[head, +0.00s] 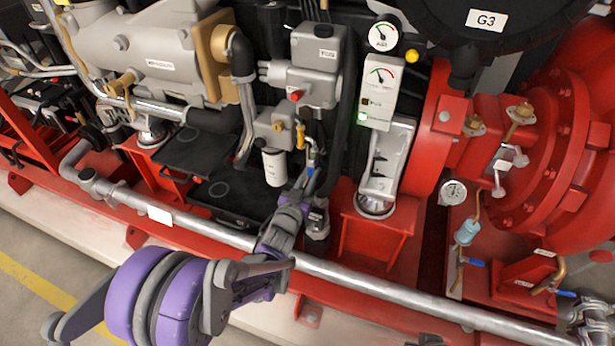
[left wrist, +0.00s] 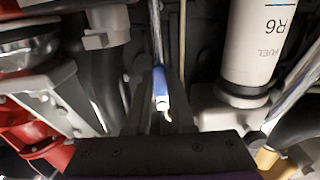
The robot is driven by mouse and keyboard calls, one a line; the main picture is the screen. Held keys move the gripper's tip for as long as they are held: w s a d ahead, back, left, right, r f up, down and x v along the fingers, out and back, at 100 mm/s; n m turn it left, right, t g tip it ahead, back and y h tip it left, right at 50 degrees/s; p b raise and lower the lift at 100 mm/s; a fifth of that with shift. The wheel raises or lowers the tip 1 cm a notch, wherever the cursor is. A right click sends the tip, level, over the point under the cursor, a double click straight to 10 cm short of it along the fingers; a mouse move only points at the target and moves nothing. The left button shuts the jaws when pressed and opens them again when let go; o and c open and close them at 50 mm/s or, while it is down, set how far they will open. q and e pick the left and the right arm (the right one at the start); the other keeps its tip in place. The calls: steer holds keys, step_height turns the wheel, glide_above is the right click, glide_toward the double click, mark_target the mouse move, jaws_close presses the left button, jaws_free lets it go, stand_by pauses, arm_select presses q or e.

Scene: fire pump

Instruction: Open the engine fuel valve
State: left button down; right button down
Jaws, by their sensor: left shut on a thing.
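The engine fuel valve's lever has a blue sleeve (head: 311,171) and hangs down below a small metal fitting and a yellow part in the middle of the head view. In the left wrist view the blue lever (left wrist: 160,82) runs down between the dark fingers, with its pale tip nearest the camera. My left gripper (head: 307,183) reaches up from below and is shut on the lever's lower part. The fingers hide part of the lever in the head view. My right gripper is not in view.
A white fuel filter (head: 274,167) hangs just left of the gripper; it is large in the left wrist view (left wrist: 262,40). A grey box (head: 318,75) sits above. A long silver pipe (head: 390,288) crosses below the gripper. A gauge panel (head: 380,92) stands to the right.

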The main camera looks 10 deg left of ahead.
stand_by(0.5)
arm_select(q)
steer(key=c, duration=0.8)
jaws_free()
steer(key=shift+s, duration=0.1)
steer(key=s, duration=0.3)
steer(key=s+a, duration=0.1)
steer(key=s, duration=0.3)
steer(key=s+a+p, duration=0.1)
steer(key=s, duration=0.2)
steer(key=shift+s, duration=0.2)
steer(key=shift+a, duration=0.1)
